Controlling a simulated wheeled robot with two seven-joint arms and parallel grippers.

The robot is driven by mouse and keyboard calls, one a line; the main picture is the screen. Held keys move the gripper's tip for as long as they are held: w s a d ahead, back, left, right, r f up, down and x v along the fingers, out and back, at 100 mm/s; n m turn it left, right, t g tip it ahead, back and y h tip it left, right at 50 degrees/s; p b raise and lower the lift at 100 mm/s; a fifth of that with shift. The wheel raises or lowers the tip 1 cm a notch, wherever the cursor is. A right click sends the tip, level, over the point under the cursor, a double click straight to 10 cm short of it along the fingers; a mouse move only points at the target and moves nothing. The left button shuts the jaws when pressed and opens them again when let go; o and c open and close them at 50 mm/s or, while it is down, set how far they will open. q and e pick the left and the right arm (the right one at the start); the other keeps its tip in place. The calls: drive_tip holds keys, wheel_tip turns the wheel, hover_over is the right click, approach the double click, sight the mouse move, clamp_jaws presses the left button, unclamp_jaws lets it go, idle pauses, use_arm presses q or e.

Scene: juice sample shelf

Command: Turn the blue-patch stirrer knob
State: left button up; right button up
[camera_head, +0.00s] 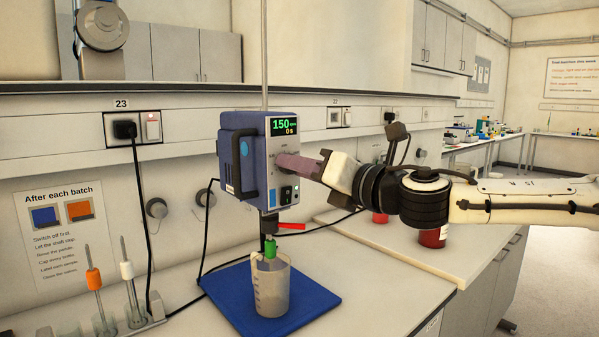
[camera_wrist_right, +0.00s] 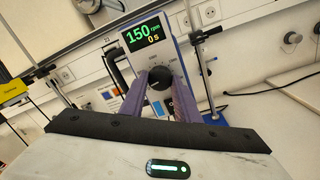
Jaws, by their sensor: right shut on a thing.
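The blue stirrer (camera_head: 243,160) hangs on a vertical rod above the bench; its display reads 150 rpm and 0 s. A round blue patch (camera_head: 244,148) shows on its side. In the right wrist view, the dark round knob (camera_wrist_right: 160,80) on its front panel sits between the purple fingers of my right gripper (camera_wrist_right: 160,84), which is shut on it. In the head view my right gripper (camera_head: 290,162) reaches in from the right and hides the knob. My left gripper is in neither view.
A beaker (camera_head: 271,290) with a green-topped shaft stands on a blue mat (camera_head: 318,297) below the stirrer. A rack (camera_head: 150,322) with orange and white stirring shafts stands at the left. Red-filled jars (camera_head: 433,237) stand behind my right arm. Cables hang by the wall.

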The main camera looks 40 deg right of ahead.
drive_tip(key=m+b, duration=0.4)
drive_tip(key=m, duration=0.9)
drive_tip(key=shift+a+m+h+b, duration=0.1)
drive_tip(key=shift+m+h+b, duration=0.2)
drive_tip(key=shift+m, duration=0.4)
drive_tip(key=o, duration=1)
drive_tip(key=shift+o, duration=0.2)
